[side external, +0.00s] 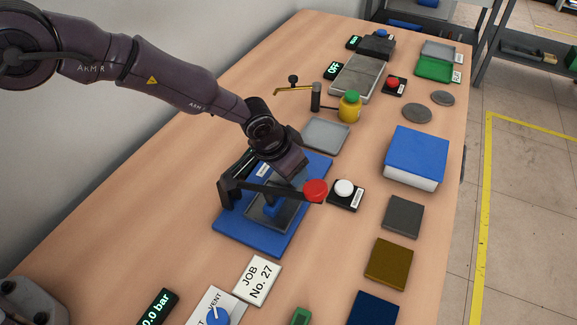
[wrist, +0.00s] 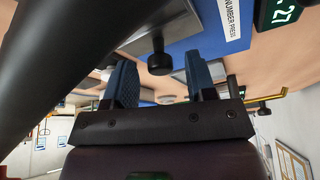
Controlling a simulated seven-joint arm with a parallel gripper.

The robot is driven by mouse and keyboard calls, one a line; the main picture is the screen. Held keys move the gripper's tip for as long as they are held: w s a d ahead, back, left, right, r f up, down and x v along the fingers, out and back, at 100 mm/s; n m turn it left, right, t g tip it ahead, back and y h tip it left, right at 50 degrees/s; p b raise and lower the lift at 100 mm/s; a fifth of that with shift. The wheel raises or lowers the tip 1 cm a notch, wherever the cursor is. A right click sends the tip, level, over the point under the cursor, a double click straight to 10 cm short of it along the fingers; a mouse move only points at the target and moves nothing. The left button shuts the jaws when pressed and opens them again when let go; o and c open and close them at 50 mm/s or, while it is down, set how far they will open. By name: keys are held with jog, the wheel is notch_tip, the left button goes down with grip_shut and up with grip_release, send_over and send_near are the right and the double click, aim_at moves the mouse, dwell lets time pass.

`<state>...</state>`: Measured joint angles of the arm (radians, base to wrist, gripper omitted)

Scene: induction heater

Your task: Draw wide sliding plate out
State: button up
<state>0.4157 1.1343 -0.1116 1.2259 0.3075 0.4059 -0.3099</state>
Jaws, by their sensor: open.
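The blue number press (side external: 229,228) stands on the table, its label showing in the wrist view (wrist: 236,22). A dark grey plate (side external: 262,221) lies on its blue base; I cannot tell for sure that this is the wide sliding plate. A black lever with a red knob (side external: 315,190) crosses above it. My gripper (wrist: 161,80) is over the press, its two blue fingers apart. A black knob (wrist: 160,62) shows between and beyond the fingers in the wrist view; no contact is clear. In the side view my wrist and the lever hide part of the press.
A job card (side external: 257,280) lies in front.

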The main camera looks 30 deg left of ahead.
jog(key=shift+f, duration=0.15)
jog(key=shift+c, duration=0.2)
grip_shut()
jog(key=shift+w, duration=2.2)
jog(key=shift+o, duration=0.2)
grip_release()
jog(key=v, duration=1.3)
jog(key=shift+d, duration=0.1)
jog(key=shift+c, duration=0.2)
